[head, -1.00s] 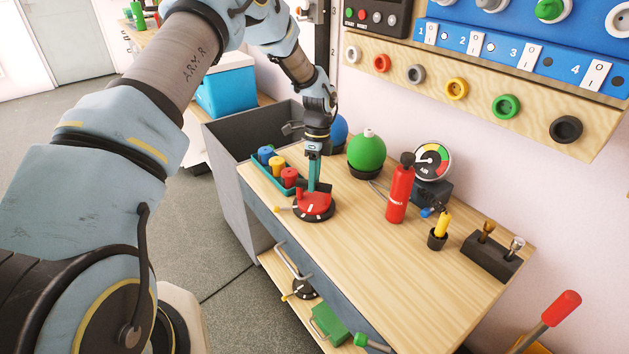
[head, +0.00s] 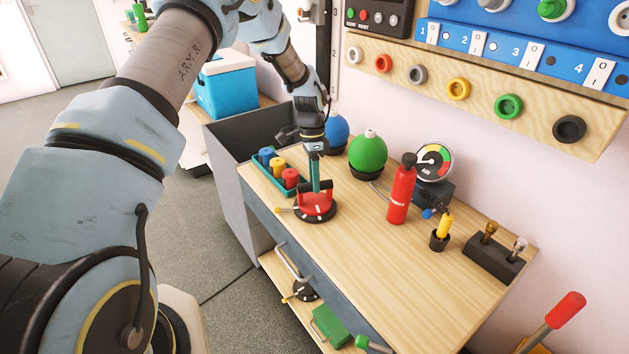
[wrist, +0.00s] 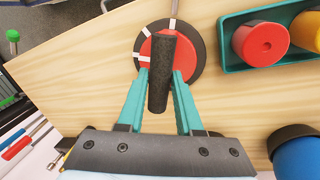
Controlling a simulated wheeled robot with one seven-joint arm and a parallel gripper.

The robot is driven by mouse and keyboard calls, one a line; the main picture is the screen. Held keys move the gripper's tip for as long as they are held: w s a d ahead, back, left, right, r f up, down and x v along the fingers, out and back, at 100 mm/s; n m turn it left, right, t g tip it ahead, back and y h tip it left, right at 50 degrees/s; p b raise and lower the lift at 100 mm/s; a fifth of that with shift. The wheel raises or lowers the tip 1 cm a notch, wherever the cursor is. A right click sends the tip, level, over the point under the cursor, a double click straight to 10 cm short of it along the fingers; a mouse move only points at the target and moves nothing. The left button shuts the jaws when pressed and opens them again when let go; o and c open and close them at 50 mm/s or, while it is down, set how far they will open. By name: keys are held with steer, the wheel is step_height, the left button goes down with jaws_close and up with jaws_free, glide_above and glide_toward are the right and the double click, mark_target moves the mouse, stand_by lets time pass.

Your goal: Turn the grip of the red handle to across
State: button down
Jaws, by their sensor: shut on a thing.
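The red handle (head: 318,205) is a round red disc on a dark base with white marks, near the left end of the wooden bench. Its black bar grip (head: 328,185) stands on top and runs roughly left to right in the head view. My gripper (head: 316,187) comes down from above with its teal fingers on the grip. In the wrist view the grip (wrist: 160,80) lies between the two fingers of my gripper (wrist: 161,76), pointing up and down the picture over the red disc (wrist: 152,52). The far finger is partly hidden in the head view.
A teal tray (head: 262,172) with blue, yellow and red cylinders stands close behind-left of the handle. A green ball (head: 367,151), a blue ball (head: 336,130) and a red bottle (head: 401,194) stand to the right and behind. The bench front-right is clear.

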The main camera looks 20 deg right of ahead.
mark_target(313, 196)
stand_by(0.3)
steer(key=c, duration=0.6)
jaws_free()
steer(key=shift+r, duration=0.1)
steer(key=r, duration=0.3)
steer(key=w+r+b, duration=0.1)
steer(key=r, duration=0.3)
steer(key=w+r, duration=0.1)
steer(key=r, duration=0.2)
steer(key=shift+d+r+b, duration=0.2)
steer(key=shift+b, duration=0.15)
